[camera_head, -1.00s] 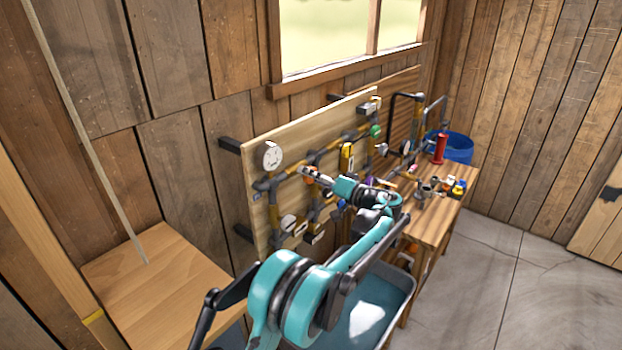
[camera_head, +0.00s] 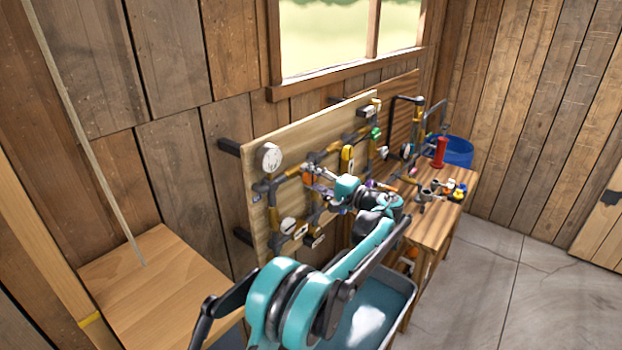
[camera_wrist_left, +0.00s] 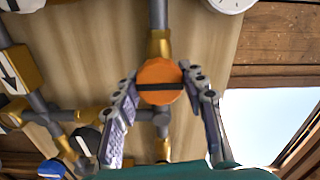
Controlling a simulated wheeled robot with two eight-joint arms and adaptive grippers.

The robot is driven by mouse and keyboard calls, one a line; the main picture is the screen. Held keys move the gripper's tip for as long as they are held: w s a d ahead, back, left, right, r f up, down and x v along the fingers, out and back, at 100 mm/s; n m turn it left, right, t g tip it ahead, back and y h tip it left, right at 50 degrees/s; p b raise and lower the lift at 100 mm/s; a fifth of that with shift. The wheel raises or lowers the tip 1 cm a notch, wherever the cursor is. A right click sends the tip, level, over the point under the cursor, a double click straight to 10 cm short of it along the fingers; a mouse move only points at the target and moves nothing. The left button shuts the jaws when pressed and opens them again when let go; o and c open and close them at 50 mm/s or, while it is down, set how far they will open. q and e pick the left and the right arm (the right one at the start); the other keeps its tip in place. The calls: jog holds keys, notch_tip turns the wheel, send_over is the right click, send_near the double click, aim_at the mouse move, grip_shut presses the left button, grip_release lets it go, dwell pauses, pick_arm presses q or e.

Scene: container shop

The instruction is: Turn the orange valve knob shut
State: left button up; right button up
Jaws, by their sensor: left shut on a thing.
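The orange valve knob (camera_wrist_left: 161,82) is round with a dark stripe across its face. In the left wrist view the stripe lies level, crosswise to the grey and brass pipe (camera_wrist_left: 159,42) above the knob. In the head view the knob (camera_head: 308,179) is small on the pipe board, partly hidden by my gripper. My left gripper (camera_wrist_left: 162,78) has one finger on each side of the knob and is shut on it; it also shows in the head view (camera_head: 313,179). My right gripper is in neither view.
The wooden board (camera_head: 258,150) carries pipes, a white gauge (camera_head: 271,157), a yellow valve (camera_head: 347,157) and a green knob (camera_head: 376,134) close by. A workbench (camera_head: 437,218) with small parts and a red cylinder (camera_head: 440,152) stands to the right, a blue barrel (camera_head: 460,150) behind.

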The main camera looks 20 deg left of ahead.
pick_arm(q)
jog(key=shift+r, duration=0.1)
jog(key=o, duration=1.2)
jog(key=v, duration=1.2)
